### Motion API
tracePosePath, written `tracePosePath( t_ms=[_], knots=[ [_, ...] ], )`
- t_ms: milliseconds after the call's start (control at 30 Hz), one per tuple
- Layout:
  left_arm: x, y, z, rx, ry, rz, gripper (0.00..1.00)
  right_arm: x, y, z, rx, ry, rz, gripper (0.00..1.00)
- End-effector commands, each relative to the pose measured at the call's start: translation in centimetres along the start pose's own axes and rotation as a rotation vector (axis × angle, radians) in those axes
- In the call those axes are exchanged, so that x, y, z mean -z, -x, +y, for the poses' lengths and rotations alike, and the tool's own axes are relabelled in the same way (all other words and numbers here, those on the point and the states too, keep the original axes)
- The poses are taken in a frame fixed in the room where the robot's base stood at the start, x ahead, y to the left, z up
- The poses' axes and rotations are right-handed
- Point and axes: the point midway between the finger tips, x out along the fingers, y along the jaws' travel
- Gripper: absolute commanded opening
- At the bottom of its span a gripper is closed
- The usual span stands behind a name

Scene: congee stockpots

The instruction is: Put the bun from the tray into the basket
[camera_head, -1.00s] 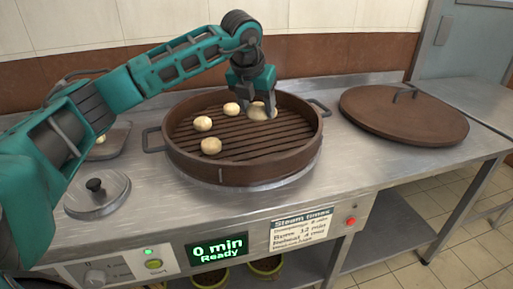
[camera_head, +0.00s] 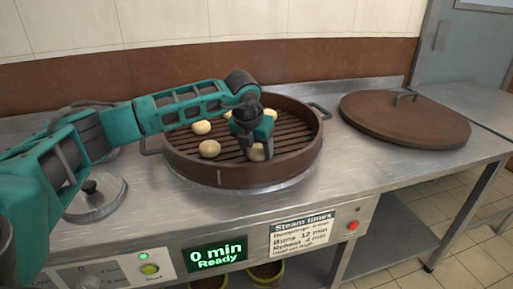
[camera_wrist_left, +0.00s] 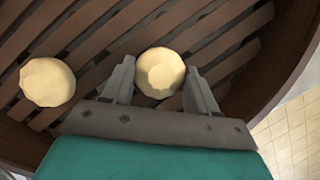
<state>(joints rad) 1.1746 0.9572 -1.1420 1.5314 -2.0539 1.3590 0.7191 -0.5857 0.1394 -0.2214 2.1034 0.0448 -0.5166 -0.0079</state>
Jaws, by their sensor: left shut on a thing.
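The basket (camera_head: 219,177) is a round brown steamer with a slatted floor, open on the counter. My left gripper (camera_head: 257,152) is inside it, near the front right wall, pointing down. It is shut on a pale round bun (camera_wrist_left: 159,72), which sits between the two fingers in the left wrist view. The held bun is low, at or just above the slats; I cannot tell whether it touches. Other buns lie on the slats: two on the left (camera_head: 209,149) (camera_head: 201,127) and others farther back (camera_head: 270,113). The tray is mostly hidden behind my left arm. My right gripper is out of view.
A large brown lid (camera_head: 405,125) lies on the counter to the right of the basket. A small steel lid (camera_head: 95,196) with a black knob is at the front left. The control panel (camera_head: 216,252) reads 0 min Ready. The basket has side handles.

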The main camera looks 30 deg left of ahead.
Motion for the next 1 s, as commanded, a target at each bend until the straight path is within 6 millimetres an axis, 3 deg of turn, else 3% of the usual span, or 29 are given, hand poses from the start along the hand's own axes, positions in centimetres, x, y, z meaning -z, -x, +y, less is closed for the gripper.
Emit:
tracePosePath(
  t_ms=[167,200,433,767,1000],
  knots=[
    [0.2,-0.4,0.0,0.000,0.000,0.000,0.29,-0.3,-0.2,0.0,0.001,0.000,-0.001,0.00],
    [0.1,-0.3,0.0,0.000,0.000,0.000,0.62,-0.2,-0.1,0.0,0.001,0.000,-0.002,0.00],
    [0.1,-0.2,0.0,0.000,0.000,0.000,0.84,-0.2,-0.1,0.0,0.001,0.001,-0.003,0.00],
    [-0.1,0.4,0.0,0.000,0.000,-0.001,0.84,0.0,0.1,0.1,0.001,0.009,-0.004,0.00],
    [-0.2,4.9,0.0,0.001,-0.001,-0.004,0.84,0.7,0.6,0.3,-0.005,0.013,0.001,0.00]
  ],
)
